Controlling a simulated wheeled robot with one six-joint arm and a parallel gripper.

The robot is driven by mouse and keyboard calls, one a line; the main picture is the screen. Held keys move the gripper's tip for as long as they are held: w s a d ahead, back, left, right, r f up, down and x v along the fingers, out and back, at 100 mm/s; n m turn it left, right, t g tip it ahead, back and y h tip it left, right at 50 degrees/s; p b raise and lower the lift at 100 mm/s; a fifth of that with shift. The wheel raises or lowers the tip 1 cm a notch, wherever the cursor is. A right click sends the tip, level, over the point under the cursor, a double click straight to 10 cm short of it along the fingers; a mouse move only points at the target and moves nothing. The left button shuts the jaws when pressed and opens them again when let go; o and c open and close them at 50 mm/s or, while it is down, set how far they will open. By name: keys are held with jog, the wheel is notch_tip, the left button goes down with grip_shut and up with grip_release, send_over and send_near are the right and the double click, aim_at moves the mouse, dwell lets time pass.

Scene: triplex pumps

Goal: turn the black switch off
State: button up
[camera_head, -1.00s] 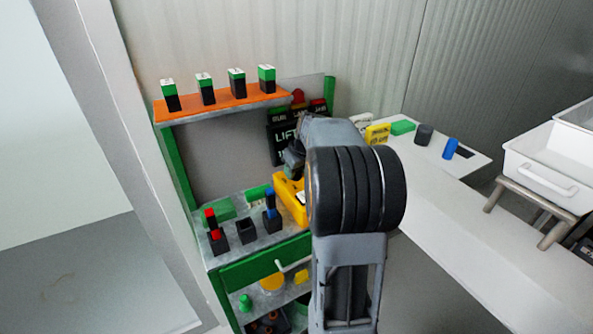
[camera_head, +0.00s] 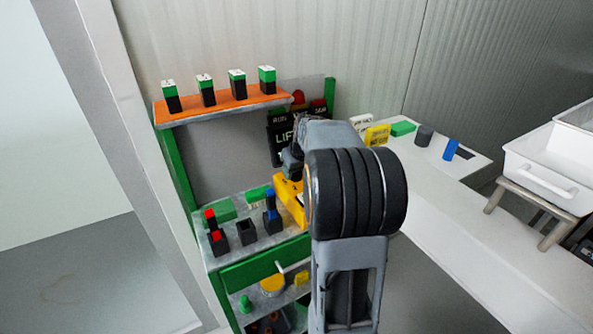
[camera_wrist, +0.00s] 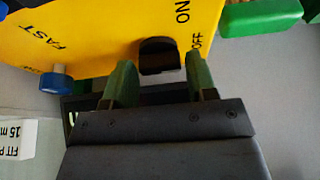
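The black switch (camera_wrist: 160,56) shows in the wrist view on a yellow box (camera_wrist: 95,35) with printed ON and OFF marks to its right. The box also shows in the head view (camera_head: 290,202), partly behind my arm. In the wrist view my gripper (camera_wrist: 160,75) has its two green fingers apart, one on each side of the switch's near end. I cannot tell whether either finger touches the switch. In the head view my gripper is hidden behind my own arm.
A blue knob (camera_wrist: 56,80) sits on the yellow box near the word FAST. A green block (camera_wrist: 262,17) lies beside the box. In the head view, black holders (camera_head: 246,232) stand left of the box, and an orange shelf (camera_head: 225,104) with several batteries is above.

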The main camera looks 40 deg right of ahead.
jog(key=d+v, duration=0.1)
jog(key=v, duration=1.2)
jog(key=shift+a+r+p, duration=0.3)
jog(key=shift+a+r, duration=0.1)
jog(key=shift+a, duration=0.05)
jog(key=shift+s, duration=0.1)
jog(key=s+a+f+p, duration=0.1)
jog(key=s+a+f, duration=0.2)
jog(key=a, duration=0.4)
jog(key=s+a+f+n+p, duration=0.1)
jog(key=s+a+f+p, duration=0.1)
jog(key=s+a, duration=0.3)
jog(key=s+a+f+g+p, duration=0.1)
jog(key=s+a+f, duration=0.3)
jog(key=a, duration=0.6)
jog(key=shift+s+a+n+y+p, duration=0.15)
jog(key=shift+s+n+y+p, duration=0.15)
jog(key=shift+n+y+p, duration=0.1)
jog(key=shift+r, duration=0.1)
jog(key=shift+c, duration=0.4)
